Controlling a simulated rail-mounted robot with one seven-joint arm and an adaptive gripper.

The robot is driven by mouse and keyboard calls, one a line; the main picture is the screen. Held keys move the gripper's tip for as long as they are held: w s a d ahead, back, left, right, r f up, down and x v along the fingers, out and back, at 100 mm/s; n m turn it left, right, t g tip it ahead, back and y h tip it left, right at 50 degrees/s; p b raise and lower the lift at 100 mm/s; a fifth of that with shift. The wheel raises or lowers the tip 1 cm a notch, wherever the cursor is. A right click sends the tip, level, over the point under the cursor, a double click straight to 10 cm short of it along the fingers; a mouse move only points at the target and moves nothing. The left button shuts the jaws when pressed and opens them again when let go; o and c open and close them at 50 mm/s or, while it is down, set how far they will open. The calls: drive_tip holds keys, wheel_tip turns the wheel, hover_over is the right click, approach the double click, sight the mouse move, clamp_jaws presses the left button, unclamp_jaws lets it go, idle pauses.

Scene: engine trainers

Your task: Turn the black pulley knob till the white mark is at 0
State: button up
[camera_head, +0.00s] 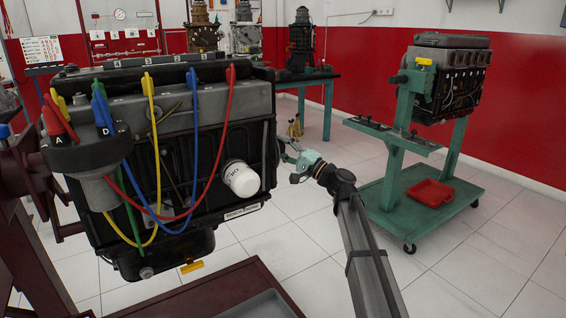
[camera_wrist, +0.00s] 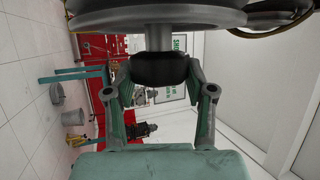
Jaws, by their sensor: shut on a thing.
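In the wrist view the black pulley knob (camera_wrist: 158,68) sits at the end of a short grey shaft. The shaft comes out of a large grey pulley disc (camera_wrist: 190,19) at the top of the picture. My gripper (camera_wrist: 160,76) has one finger on each side of the knob and is shut on it. In the head view my gripper (camera_head: 284,148) reaches the right side of the black engine (camera_head: 213,127), and the knob is hidden there. I cannot make out the white mark or the 0 in either view.
Coloured cables (camera_head: 193,120) and a white oil filter (camera_head: 241,179) are on the engine's near face. A green wheeled stand (camera_head: 433,212) with another engine (camera_head: 449,78) and a red tray (camera_head: 430,193) stands at right. The floor between is clear.

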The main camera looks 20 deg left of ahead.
drive_tip(key=shift+a+n+y+b, duration=0.1)
drive_tip(key=shift+n+y+b, duration=0.3)
drive_tip(key=shift+b, duration=0.65)
drive_tip(key=o, duration=1.2)
drive_tip(key=v, duration=1.2)
drive_tip(key=shift+g, duration=0.3)
